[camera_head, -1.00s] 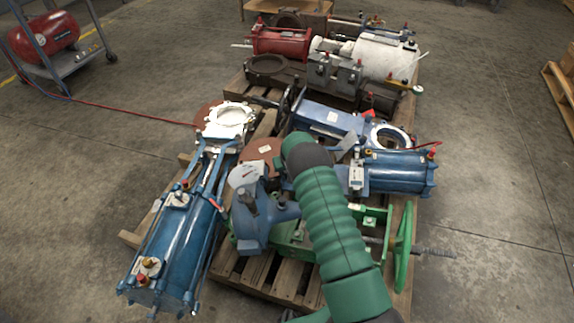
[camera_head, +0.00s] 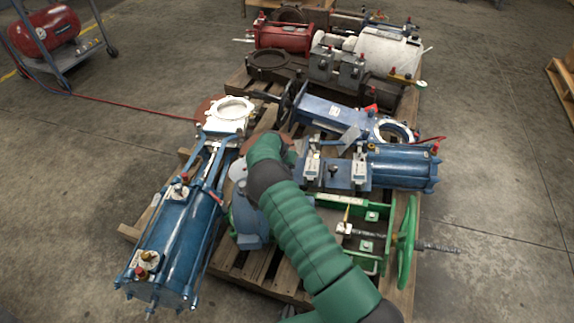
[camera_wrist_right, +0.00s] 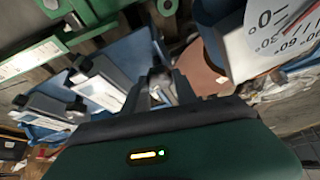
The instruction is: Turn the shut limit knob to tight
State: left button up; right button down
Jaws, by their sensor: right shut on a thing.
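My right gripper (camera_wrist_right: 160,94) is shut on a small dark grey piece (camera_wrist_right: 158,77) that looks like the knob. Its tightness marking cannot be read. A white dial (camera_wrist_right: 272,36) with printed degree numbers is close by on the right in the wrist view. In the head view my green right arm reaches in from the bottom right and hides the gripper and the held piece. A blue gear unit (camera_head: 247,222) shows beside the arm, with part of the pale dial (camera_head: 237,170) above it. My left gripper is not in view.
A long blue cylinder actuator (camera_head: 175,240) lies to the left. A blue unit with two pale switch boxes (camera_head: 335,172) and a green frame with a handwheel (camera_head: 406,245) lie to the right. More valves crowd the pallet behind.

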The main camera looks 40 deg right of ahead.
jog(key=shift+w+a, duration=0.1)
dwell(0.3)
jog(key=c, duration=1)
grip_release()
jog(key=p+v, duration=0.8)
jog(key=v, duration=0.8)
jog(key=shift+s+r, duration=0.2)
jog(key=shift+r, duration=0.15)
jog(key=shift+a, duration=0.1)
